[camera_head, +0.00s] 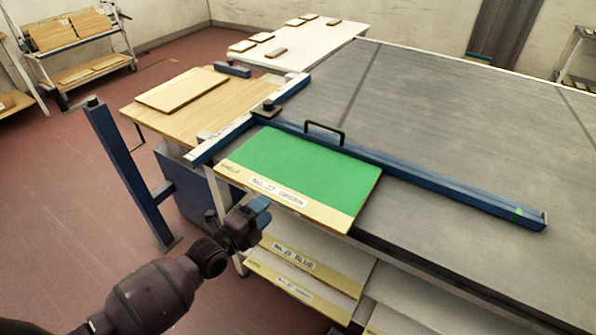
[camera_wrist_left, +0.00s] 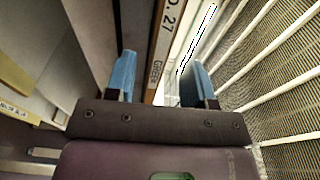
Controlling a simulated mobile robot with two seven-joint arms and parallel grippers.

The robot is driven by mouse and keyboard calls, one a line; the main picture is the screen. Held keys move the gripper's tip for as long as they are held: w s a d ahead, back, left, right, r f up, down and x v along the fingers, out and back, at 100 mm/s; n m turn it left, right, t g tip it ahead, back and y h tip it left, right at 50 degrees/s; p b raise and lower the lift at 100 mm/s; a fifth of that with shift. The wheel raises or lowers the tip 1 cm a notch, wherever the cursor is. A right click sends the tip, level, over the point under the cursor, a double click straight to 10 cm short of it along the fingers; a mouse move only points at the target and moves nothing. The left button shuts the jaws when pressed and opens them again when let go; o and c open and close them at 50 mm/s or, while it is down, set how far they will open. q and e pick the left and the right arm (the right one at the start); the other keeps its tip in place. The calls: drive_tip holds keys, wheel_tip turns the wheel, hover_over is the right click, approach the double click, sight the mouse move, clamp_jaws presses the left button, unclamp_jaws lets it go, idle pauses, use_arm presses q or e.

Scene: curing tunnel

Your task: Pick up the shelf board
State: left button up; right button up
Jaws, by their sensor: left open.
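The shelf board (camera_head: 300,170) is a flat board with a green top, a pale front border and a label reading "No. 27 GREEN". It lies on the near left end of the grey table, its front part over the edge. My left gripper (camera_head: 259,208) is at its front edge, near the label. In the left wrist view my left gripper (camera_wrist_left: 161,80) has its two blue fingers apart, with the labelled edge of the shelf board (camera_wrist_left: 162,45) running between them. I cannot tell whether the fingertips reach past the edge. My right gripper is not in view.
A blue rail (camera_head: 430,183) with a black handle (camera_head: 325,130) crosses the grey table (camera_head: 450,110) behind the board. More labelled boards (camera_head: 300,268) sit on shelves below. A blue post (camera_head: 125,170) stands left. A wooden side table (camera_head: 165,122) carries another board.

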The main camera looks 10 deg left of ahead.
sight(276, 195)
use_arm(q)
drive_tip(key=shift+x, duration=2.8)
drive_tip(key=shift+a, duration=0.1)
clamp_jaws()
drive_tip(key=shift+w+r, duration=0.1)
drive_tip(key=shift+r, duration=0.1)
